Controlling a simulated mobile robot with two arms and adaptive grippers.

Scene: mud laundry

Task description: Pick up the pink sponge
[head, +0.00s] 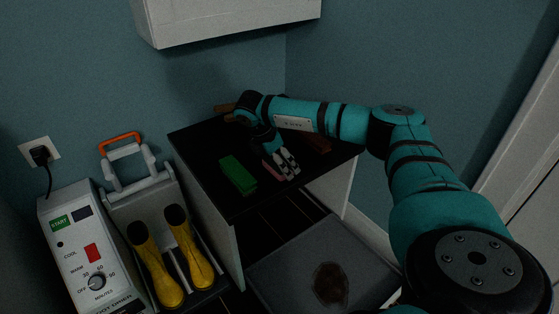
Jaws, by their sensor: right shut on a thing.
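The pink sponge (272,171) is on the black top of the small table (210,185), mostly covered by my right gripper. My right gripper (286,171) reaches down over the table from the right and is shut on the pink sponge. Only a pink edge shows beside the fingers. I cannot tell whether the sponge touches the tabletop. My left gripper is not in view.
A green block (238,175) lies left of the gripper. A brown item (318,143) lies behind my arm. Yellow boots (157,265) stand on a boot dryer (78,250) at left. A white cabinet (230,18) hangs above. A grey mat (290,265) with a brown stain lies in front.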

